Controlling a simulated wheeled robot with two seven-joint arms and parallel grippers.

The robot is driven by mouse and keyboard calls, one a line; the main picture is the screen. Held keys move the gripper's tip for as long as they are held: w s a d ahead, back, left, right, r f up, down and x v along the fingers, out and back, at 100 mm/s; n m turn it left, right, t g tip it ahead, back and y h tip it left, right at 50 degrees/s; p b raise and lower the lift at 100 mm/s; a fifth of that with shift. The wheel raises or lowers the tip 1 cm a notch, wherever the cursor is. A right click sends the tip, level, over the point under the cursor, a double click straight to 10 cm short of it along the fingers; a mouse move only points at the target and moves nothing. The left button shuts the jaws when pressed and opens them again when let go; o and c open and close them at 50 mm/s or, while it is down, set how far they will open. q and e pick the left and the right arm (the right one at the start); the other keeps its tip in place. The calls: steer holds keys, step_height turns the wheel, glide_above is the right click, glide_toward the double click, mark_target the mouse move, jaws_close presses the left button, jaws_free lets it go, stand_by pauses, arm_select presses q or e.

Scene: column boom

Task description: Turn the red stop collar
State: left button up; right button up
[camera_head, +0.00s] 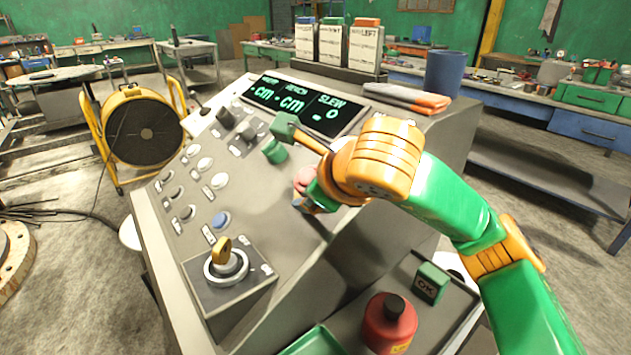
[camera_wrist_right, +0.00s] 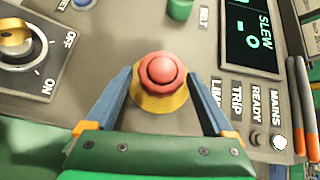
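The red stop collar (camera_wrist_right: 146,87) is a scalloped ring around a round red button, on a yellow base (camera_wrist_right: 160,103) on the sloped grey console. In the head view the red collar (camera_head: 304,177) is partly hidden behind my right gripper (camera_head: 312,194). In the wrist view my right gripper (camera_wrist_right: 158,76) is open, with one blue finger on each side of the collar. Small gaps seem to show between the fingers and the red ring; I cannot tell whether they touch the yellow base. My left gripper is not in view.
Near the collar are a green knob (camera_head: 274,152), a yellow key switch (camera_head: 222,252), several small buttons and a display (camera_head: 301,102). A red bottle (camera_head: 389,325) and a green OK block (camera_head: 431,283) stand on the lower ledge. A blue cup (camera_head: 445,74) stands on the console top.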

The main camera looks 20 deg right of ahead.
steer(key=v, duration=0.6)
steer(key=shift+s+r, duration=0.15)
steer(key=shift+r, duration=0.1)
steer(key=shift+s+r, duration=0.15)
steer(key=shift+s, duration=0.2)
steer(key=shift+w, duration=0.15)
